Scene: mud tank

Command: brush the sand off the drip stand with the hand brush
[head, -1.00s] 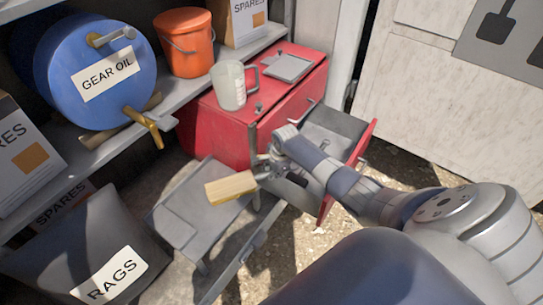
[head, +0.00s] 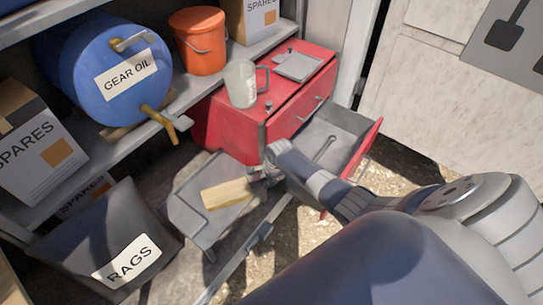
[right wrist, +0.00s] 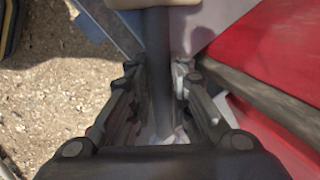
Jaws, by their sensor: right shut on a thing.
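The hand brush has a pale wooden block (head: 227,193) and a dark handle (right wrist: 160,70). My right gripper (head: 264,176) is shut on the handle, which runs between the fingers in the right wrist view (right wrist: 160,105). The block hangs over the right part of the grey drip stand (head: 185,210), a low stand below the brass tap (head: 160,118) of the blue gear oil drum (head: 110,72). I cannot tell whether the brush touches the stand. I cannot make out sand on its top. My left gripper is not in view.
A red cabinet (head: 225,125) with an open drawer (head: 335,135) stands right of the drip stand, close to my right arm. A clear jug (head: 241,85) is on top. An orange bucket (head: 198,42) stands on the shelf.

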